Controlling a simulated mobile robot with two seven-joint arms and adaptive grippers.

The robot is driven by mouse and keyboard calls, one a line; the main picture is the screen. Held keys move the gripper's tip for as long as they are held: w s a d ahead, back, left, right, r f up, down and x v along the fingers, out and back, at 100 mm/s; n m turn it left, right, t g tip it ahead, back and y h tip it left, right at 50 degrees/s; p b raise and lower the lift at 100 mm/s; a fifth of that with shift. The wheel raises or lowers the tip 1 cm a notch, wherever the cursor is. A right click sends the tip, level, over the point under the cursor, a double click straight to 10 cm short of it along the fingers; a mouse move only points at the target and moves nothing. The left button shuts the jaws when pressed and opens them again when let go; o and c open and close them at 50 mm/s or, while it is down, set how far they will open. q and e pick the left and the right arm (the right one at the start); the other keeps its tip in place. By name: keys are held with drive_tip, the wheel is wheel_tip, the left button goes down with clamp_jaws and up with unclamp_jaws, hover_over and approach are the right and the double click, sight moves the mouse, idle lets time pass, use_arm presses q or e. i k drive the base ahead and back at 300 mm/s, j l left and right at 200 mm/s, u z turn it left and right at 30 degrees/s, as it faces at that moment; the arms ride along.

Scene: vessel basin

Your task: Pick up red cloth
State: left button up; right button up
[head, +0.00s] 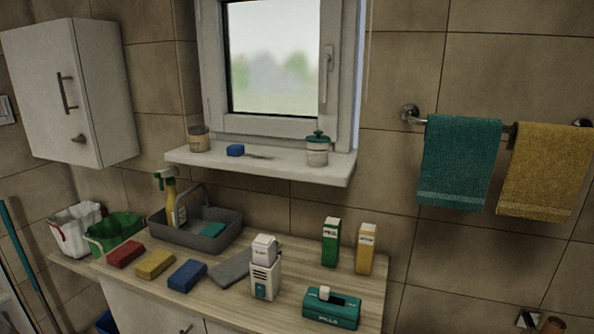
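The red cloth (125,254) is a small folded block near the left front of the wooden counter (215,306). It lies in front of the green container and left of a folded yellow cloth (156,263). Nothing rests on it in the head view. Neither of my grippers is in view.
A blue cloth (187,275), a grey cloth (231,268) and a white dispenser (265,279) lie or stand to the right. A green container (113,235), a white container (77,227) and a grey caddy (218,239) are behind. A wall cabinet (60,95) hangs above left.

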sight(121, 256)
drive_tip(key=z, duration=1.75)
drive_tip(key=u, duration=2.85)
drive_tip(key=i+j+z, duration=0.35)
drive_tip(key=j+z, duration=0.15)
drive_tip(key=j, duration=0.15)
